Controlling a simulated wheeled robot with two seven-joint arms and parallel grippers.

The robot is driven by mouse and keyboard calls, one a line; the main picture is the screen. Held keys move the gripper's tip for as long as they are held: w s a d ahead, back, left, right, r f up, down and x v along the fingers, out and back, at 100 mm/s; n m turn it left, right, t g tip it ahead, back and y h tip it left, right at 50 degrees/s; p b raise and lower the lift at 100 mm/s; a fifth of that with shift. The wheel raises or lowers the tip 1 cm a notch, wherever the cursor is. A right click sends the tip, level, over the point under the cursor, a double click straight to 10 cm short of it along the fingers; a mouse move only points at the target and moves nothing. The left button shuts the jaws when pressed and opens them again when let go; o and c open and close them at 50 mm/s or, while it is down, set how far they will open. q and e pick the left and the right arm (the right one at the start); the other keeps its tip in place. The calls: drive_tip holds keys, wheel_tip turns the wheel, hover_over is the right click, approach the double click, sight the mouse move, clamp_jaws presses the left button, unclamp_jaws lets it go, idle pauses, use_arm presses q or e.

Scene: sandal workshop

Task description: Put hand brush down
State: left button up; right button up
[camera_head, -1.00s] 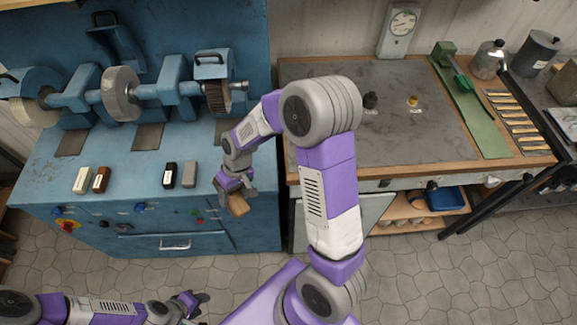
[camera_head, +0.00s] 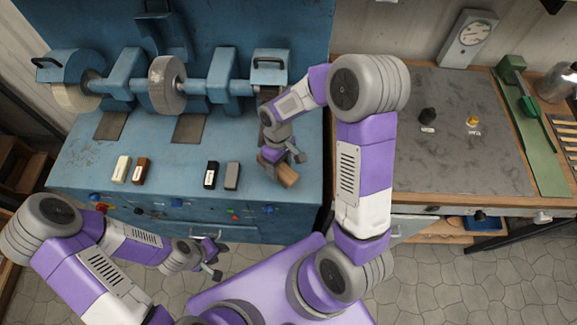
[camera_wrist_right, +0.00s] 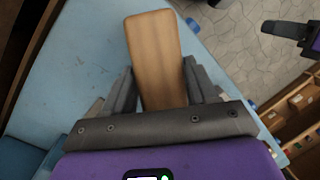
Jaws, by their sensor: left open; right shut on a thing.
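The hand brush (camera_head: 287,175) shows as a light wooden block in my right gripper (camera_head: 280,160), over the right front part of the blue bench top. In the right wrist view the brush's wooden back (camera_wrist_right: 153,50) sticks out beyond the fingers (camera_wrist_right: 160,88), which are shut on it from both sides. Its bristles are hidden. I cannot tell whether the brush touches the bench. My left gripper (camera_head: 212,258) is open and empty, low in front of the blue cabinet.
The blue bench (camera_head: 85,160) carries a grinding machine with a wheel (camera_head: 167,84) at the back. A grey-topped table (camera_head: 455,150) stands to the right.

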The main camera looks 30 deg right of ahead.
sight(291, 170)
drive_tip(key=s+d+r+n+h+p, duration=0.1)
drive_tip(key=d+r+n+h+p, duration=0.1)
drive_tip(key=n, duration=0.1)
drive_tip(key=shift+s+d+r+g+h, duration=0.1)
drive_tip(key=shift+s+r+g+h, duration=0.2)
drive_tip(key=shift+s, duration=0.1)
use_arm(q)
drive_tip(key=r, duration=0.3)
drive_tip(key=r+p, duration=0.1)
drive_tip(key=shift+s+r, duration=0.2)
drive_tip(key=shift+s, duration=0.2)
use_arm(e)
drive_tip(key=d+n+h, duration=0.1)
drive_tip(key=w+d+r+n+h, duration=0.1)
drive_tip(key=shift+n, duration=0.4)
wheel_tip(291, 170, down, 10)
drive_tip(key=shift+r+b, duration=0.15)
drive_tip(key=shift+b, duration=0.15)
use_arm(q)
drive_tip(key=shift+f, duration=0.4)
